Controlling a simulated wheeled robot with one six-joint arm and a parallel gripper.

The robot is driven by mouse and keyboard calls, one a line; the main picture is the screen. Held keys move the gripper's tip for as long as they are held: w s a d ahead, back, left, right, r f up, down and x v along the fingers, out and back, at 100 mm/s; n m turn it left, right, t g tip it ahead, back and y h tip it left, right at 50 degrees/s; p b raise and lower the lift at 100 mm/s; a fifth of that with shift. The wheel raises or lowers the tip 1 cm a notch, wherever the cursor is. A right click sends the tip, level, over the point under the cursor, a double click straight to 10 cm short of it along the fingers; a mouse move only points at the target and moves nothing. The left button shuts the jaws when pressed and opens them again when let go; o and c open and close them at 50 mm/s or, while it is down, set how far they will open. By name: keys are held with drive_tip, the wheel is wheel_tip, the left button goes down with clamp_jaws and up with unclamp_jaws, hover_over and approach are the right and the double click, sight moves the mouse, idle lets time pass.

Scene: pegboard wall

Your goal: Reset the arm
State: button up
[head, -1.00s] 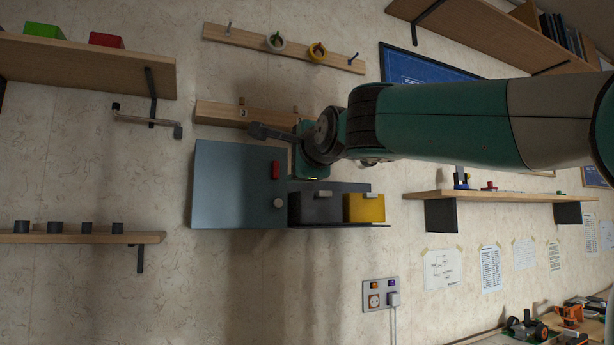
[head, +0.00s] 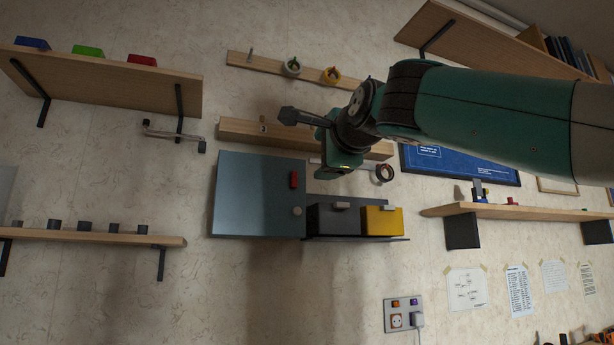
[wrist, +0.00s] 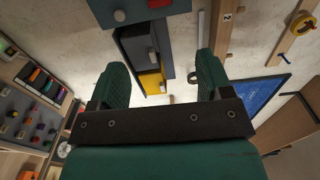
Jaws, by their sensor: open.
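My arm reaches in from the right in the head view, in front of the pegboard wall. My gripper (wrist: 162,78) shows in the wrist view with its two green fingers wide apart and nothing between them. In the head view it (head: 333,152) hangs before the wooden rail, above the grey-blue panel's right edge and the black box. The fingertips are hard to make out there.
A grey-blue panel (head: 248,196), a black box (head: 333,219) and a yellow box (head: 383,221) are on the wall below. Wooden shelves (head: 110,85) stand at left, with another shelf (head: 540,214) at right. A ring (head: 385,173) hangs right of my gripper.

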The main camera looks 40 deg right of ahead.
drive_tip(key=a+f+n+g+y, duration=0.25)
drive_tip(key=a+f+n, duration=0.25)
drive_tip(key=f, duration=0.4)
drive_tip(key=a+f+n+g+y, duration=0.25)
drive_tip(key=a+f+n, duration=0.25)
drive_tip(key=f, duration=0.5)
drive_tip(key=a+f+n+g+y, duration=0.2)
drive_tip(key=a+f+n+g, duration=0.15)
drive_tip(key=f+n, duration=0.4)
drive_tip(key=s+a+f+n+g+y, duration=0.1)
drive_tip(key=s+a+f+n+g, duration=0.25)
drive_tip(key=s+f, duration=0.3)
drive_tip(key=s+a+f+n+g, duration=0.2)
drive_tip(key=s+f+n, duration=0.2)
drive_tip(key=s+f, duration=0.3)
drive_tip(key=s+a+f+n+g+y, duration=0.1)
drive_tip(key=s+a+f+n+g, duration=0.2)
drive_tip(key=s+f, duration=0.35)
wheel_tip(320, 180, up, 19)
drive_tip(key=p, duration=2.1)
drive_tip(key=shift+w+r+p, duration=0.2)
drive_tip(key=shift+w+p, duration=0.15)
drive_tip(key=shift+d, duration=0.1)
drive_tip(key=shift+c, duration=0.4)
